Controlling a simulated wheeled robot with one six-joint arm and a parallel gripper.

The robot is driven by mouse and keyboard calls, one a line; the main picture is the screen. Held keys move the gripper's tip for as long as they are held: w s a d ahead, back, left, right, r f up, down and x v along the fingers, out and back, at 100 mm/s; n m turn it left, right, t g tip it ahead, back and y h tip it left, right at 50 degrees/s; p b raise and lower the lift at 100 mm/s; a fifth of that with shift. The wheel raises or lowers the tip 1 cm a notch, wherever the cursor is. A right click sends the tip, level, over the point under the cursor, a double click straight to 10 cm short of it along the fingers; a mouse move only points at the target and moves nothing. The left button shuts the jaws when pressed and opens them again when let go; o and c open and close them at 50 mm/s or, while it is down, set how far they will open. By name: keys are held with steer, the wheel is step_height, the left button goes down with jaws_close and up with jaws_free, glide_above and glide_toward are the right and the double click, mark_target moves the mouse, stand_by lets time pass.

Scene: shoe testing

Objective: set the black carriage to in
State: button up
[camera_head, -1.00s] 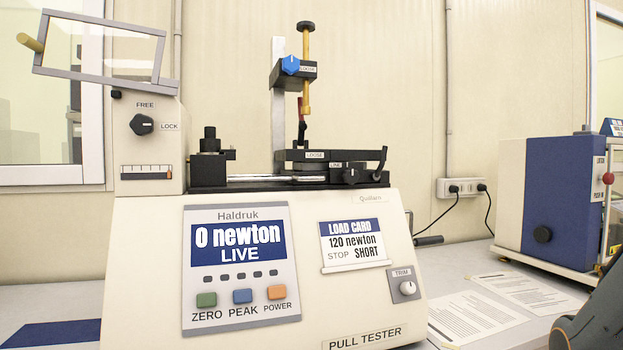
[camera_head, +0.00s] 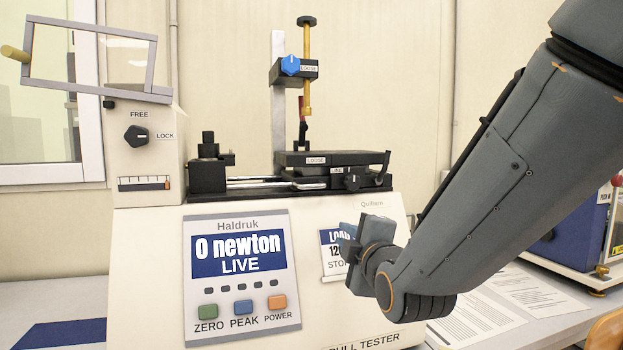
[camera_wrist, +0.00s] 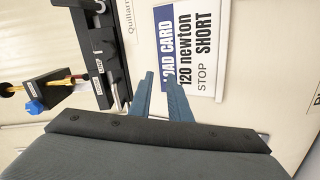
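The black carriage (camera_head: 350,158) sits at the right part of the rail bed on top of the pull tester, with a LOOSE label on its front and a small lever at its right end. In the wrist view the carriage (camera_wrist: 88,45) shows at the upper left. My gripper (camera_head: 352,238) is in front of the tester's front panel, below the carriage and apart from it, partly covering the load card (camera_head: 329,240). In the wrist view its two blue-grey fingers (camera_wrist: 156,76) stand apart with a narrow gap, with nothing between them.
A black fixed clamp (camera_head: 208,160) stands at the left of the bed. A post with a blue knob (camera_head: 290,65) and yellow screw rises behind the carriage. The FREE/LOCK knob (camera_head: 137,135) is on the left housing. Paper sheets (camera_head: 490,310) lie on the table at right.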

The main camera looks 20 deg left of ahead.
mark_target(312, 187)
steer(key=s+a+r+n+t+y+p, duration=0.1)
steer(key=s+a+r+n+t+y, duration=0.15)
steer(key=a+r, duration=0.4)
steer(key=shift+n+g, duration=0.25)
steer(key=shift+n, duration=0.2)
steer(key=w+r, duration=0.1)
steer(key=w, duration=0.1)
steer(key=w+a+r+p, duration=0.1)
steer(key=w, duration=0.1)
steer(key=w+a+p, duration=0.1)
steer(key=w, duration=0.1)
steer(key=shift+w+r, duration=0.35)
steer(key=shift+r, duration=0.05)
jaws_close()
